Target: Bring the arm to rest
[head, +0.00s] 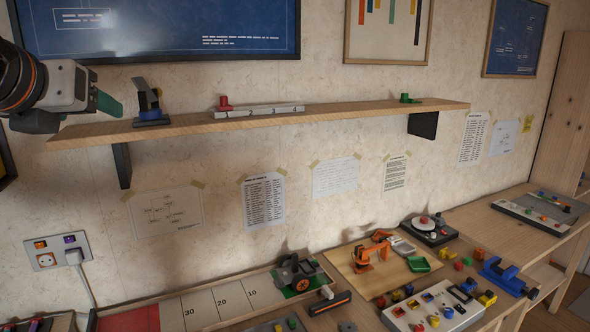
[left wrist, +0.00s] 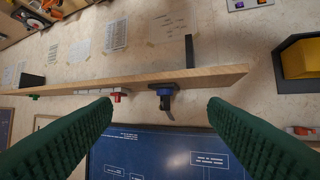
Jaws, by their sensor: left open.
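My left gripper (head: 104,103) is at the upper left of the head view, close to the left end of the wooden wall shelf (head: 290,117). In the left wrist view its two green fingers (left wrist: 160,122) stand wide apart with nothing between the tips. A blue and dark object (head: 150,104) stands on the shelf just right of the gripper, apart from it; it also shows in the left wrist view (left wrist: 166,92). My right gripper is in neither view.
The shelf also bears a red piece (head: 224,103) on a grey strip (head: 262,111) and a green piece (head: 408,98). Below, the workbench holds an orange robot arm model (head: 366,254), a grey control panel (head: 432,308) and several small parts.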

